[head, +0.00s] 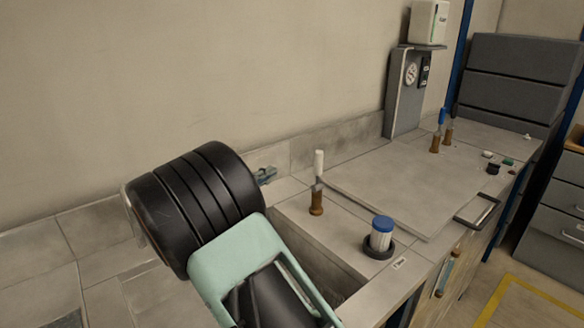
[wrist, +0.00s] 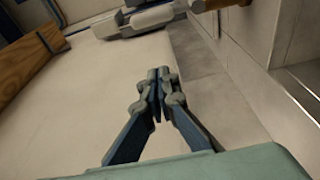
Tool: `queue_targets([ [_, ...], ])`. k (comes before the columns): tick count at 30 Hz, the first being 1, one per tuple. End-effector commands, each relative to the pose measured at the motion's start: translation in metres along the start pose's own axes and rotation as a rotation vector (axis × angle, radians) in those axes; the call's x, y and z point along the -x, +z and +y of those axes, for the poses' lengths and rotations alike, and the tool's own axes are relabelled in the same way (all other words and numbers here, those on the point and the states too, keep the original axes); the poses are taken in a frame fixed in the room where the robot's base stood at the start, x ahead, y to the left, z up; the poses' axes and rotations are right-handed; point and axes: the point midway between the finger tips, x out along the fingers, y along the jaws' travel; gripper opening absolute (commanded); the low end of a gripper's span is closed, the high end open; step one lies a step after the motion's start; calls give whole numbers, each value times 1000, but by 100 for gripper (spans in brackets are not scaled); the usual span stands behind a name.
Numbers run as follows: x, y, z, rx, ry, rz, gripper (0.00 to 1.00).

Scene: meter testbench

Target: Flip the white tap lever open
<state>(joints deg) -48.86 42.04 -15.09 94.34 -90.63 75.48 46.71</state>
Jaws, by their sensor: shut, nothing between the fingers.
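The white tap lever (head: 319,164) stands upright on a brown tap body (head: 316,200) on the bench, left of the flat grey panel in the head view. My gripper (wrist: 158,75) shows in the wrist view with its two fingers together and nothing between them. In the head view my dark wrist and pale green arm link are to the left of the lever and hide most of the gripper, with a gap between wrist and lever. I cannot make out the white lever for sure in the wrist view.
A blue-capped clear cylinder (head: 382,233) stands in a black ring near the bench front. A blue lever (head: 442,116) is farther back, near a gauge panel (head: 405,92). The flat grey panel (head: 400,185) is clear. A wooden piece (wrist: 27,65) lies left in the wrist view.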

Motion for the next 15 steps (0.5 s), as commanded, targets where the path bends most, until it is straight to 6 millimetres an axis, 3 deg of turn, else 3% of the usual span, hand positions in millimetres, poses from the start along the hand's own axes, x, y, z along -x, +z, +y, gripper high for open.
queue_targets([
  [5, -27, 2, 1, 1, 2, -4, 0],
  [15, -101, 2, 1, 1, 2, -4, 0],
])
